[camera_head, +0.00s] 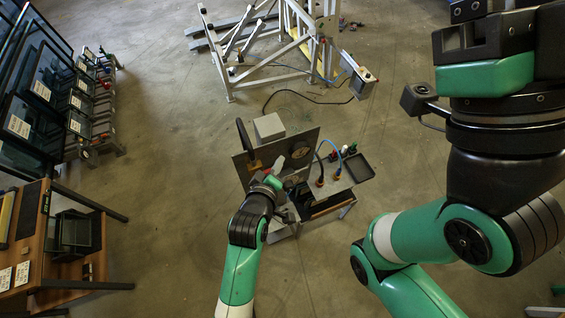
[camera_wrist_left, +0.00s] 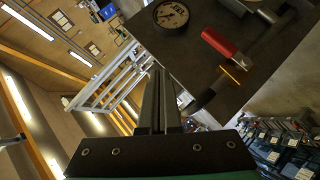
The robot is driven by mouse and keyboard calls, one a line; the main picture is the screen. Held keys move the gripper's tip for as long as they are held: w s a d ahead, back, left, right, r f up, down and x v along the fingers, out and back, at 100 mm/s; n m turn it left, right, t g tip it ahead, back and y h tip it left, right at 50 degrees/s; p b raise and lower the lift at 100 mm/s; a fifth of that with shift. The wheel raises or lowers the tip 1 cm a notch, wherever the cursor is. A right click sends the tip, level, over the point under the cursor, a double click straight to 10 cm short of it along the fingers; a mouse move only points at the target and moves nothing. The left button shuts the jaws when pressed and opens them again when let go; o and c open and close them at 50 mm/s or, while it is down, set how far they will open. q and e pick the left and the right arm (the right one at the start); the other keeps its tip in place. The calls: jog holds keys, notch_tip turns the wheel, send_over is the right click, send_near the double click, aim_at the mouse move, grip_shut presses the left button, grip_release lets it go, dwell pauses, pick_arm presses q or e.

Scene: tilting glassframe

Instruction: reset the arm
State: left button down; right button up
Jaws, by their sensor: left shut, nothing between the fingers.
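My left gripper (camera_head: 275,183) is in front of a dark upright panel on a small workstation (camera_head: 318,190). In the left wrist view its two dark fingers (camera_wrist_left: 158,100) lie together, shut, with nothing between them. The panel (camera_wrist_left: 225,75) fills the upper right of that view. It carries a round dial (camera_wrist_left: 171,16) and a red-handled lever (camera_wrist_left: 219,41). The fingers look apart from both. My right arm fills the right side of the head view, but I see no fingers of the right gripper.
A tilting frame stand (camera_head: 290,50) with a cable stands at the back. Glass panes on a rack (camera_head: 45,85) stand at the left, with a wooden table (camera_head: 30,240) below. Connectors with cables (camera_head: 335,165) sit right of the panel. The floor between is mostly clear.

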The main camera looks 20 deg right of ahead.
pick_arm(q)
jog(key=s+r, duration=0.3)
jog(key=shift+s+d+r, duration=0.1)
jog(key=shift+s+r, duration=0.15)
jog(key=shift+s, duration=0.1)
jog(key=w+a+r+n+t+y, duration=0.1)
jog(key=w+a+r+t, duration=0.3)
jog(key=a+r, duration=0.7)
jog(key=w+a+r+n+t+y, duration=0.1)
jog(key=w+a+r+t, duration=0.35)
jog(key=r, duration=1.05)
jog(key=s+a+r+m+t+y, duration=0.1)
jog(key=s+a+r, duration=0.25)
jog(key=r, duration=0.25)
jog(key=s+a+r+t+y, duration=0.1)
jog(key=s+a+r+t, duration=0.1)
jog(key=a+r, duration=0.3)
jog(key=s+a+r+m+t, duration=0.2)
jog(key=s+r+m, duration=0.1)
jog(key=s+r, duration=0.3)
jog(key=s+a+r+m+t+y, duration=0.1)
jog(key=s+a+r+m+t, duration=0.1)
jog(key=s+r, duration=0.5)
jog(key=shift+s+m+t, duration=0.35)
jog(key=shift+m+t, duration=0.2)
jog(key=shift+m, duration=0.65)
